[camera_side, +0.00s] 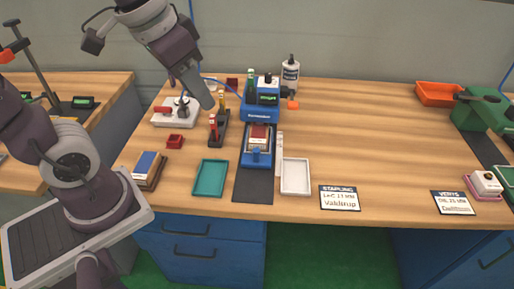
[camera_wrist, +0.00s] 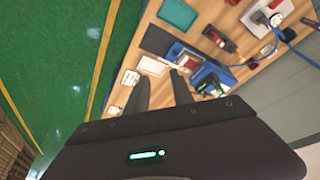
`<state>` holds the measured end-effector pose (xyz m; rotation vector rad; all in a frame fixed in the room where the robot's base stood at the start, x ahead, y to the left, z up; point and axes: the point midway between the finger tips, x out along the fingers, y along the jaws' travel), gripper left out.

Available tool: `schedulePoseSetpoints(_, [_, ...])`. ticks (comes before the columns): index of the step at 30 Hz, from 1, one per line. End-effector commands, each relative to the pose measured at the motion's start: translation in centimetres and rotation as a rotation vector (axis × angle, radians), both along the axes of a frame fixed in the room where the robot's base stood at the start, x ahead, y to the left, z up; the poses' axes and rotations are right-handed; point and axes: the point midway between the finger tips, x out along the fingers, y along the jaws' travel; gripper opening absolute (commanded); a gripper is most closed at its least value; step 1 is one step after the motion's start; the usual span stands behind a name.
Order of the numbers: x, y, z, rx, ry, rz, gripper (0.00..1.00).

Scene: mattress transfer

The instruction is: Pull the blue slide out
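The blue slide (camera_side: 246,159) lies at the front of the blue machine (camera_side: 260,114), above a dark mat. A red and white block (camera_side: 259,137) sits on the slide, with a small blue upright part at its front.
A teal tray (camera_side: 210,192) stands left of the dark mat (camera_side: 252,192), a white tray (camera_side: 295,190) right. A holder with red and yellow tools (camera_side: 219,136) stands left of the machine, a bottle (camera_side: 290,72) behind. A label card (camera_side: 340,207) lies at front. The table's middle right is clear.

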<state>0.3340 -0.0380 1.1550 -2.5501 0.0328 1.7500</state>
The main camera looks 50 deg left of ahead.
Motion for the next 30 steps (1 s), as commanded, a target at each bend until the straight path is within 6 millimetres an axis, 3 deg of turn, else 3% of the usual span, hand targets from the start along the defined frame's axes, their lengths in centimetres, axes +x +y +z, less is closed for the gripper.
schedulePoseSetpoints(3, [6.9, 1.3, -3.7, 0.015, 0.120, -0.036, 0.29])
schedulePoseSetpoints(6, [11.9, 2.6, -8.7, 0.021, 0.210, -0.072, 0.29])
schedulePoseSetpoints(10, [15.9, 4.2, -16.0, 0.021, 0.302, -0.112, 0.29])
schedulePoseSetpoints(12, [16.9, 4.7, -19.1, 0.019, 0.335, -0.127, 0.29])
schedulePoseSetpoints(15, [17.5, 5.2, -21.7, 0.018, 0.360, -0.142, 0.29])
schedulePoseSetpoints(24, [17.5, 5.3, -27.0, 0.017, 0.372, -0.145, 0.29])
schedulePoseSetpoints(30, [17.6, 5.3, -29.3, 0.016, 0.369, -0.145, 0.29])
